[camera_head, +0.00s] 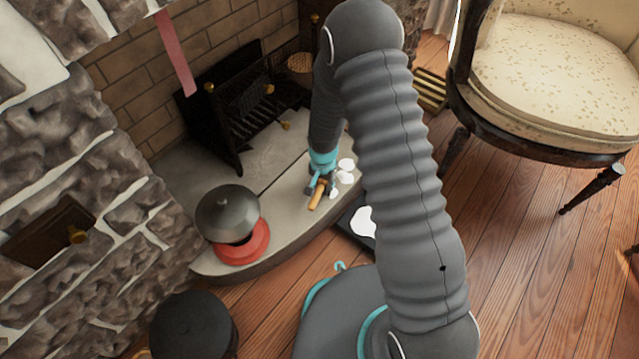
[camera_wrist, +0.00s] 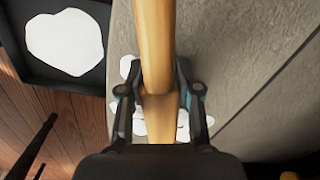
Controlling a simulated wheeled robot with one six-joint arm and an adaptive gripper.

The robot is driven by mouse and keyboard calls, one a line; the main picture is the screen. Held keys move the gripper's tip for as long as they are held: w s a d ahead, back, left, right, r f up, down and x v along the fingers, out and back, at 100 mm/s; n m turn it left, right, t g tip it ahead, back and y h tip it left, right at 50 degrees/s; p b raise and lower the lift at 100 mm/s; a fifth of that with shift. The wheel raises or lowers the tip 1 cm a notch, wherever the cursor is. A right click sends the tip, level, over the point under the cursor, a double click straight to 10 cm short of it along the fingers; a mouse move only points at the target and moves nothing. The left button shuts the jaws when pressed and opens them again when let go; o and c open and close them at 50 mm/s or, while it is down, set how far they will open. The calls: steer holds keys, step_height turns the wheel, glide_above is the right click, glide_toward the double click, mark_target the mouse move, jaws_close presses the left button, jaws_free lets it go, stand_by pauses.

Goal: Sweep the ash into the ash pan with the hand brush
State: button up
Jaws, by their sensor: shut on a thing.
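My gripper (camera_head: 322,184) is low over the stone hearth and shut on the tan wooden handle of the hand brush (camera_head: 316,196). In the wrist view the handle (camera_wrist: 155,45) runs up between the two fingers of my gripper (camera_wrist: 160,93); the bristles cannot be made out. White ash patches (camera_head: 346,177) lie on the hearth close beside my gripper, to its right. Some ash (camera_wrist: 138,122) shows around the handle in the wrist view. The dark ash pan (camera_head: 343,229) sits on the floor against the hearth edge, partly hidden by my arm. A white patch of ash (camera_wrist: 65,40) lies in it.
A grey domed pot (camera_head: 228,212) on a red base (camera_head: 240,252) stands on the hearth to the left. A black grate (camera_head: 228,100) stands behind. A dark round pot (camera_head: 193,325) is at lower left, and a cushioned chair (camera_head: 545,60) at upper right. Wooden floor at right is open.

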steer(key=shift+s+d+f+b, duration=0.1)
steer(key=shift+s+d+b, duration=0.1)
steer(key=shift+s+d, duration=1)
steer(key=shift+s+d+f+b, duration=0.1)
steer(key=shift+s+d+b, duration=0.1)
steer(key=shift+s+d, duration=0.95)
steer(key=shift+w+d+r, duration=0.1)
steer(key=shift+w+d, duration=0.1)
steer(key=shift+w, duration=0.05)
step_height(320, 180, up, 3)
steer(key=shift+w+r+p, duration=0.1)
steer(key=shift+r+p, duration=0.1)
steer(key=shift+p, duration=0.9)
steer(key=shift+a, duration=0.1)
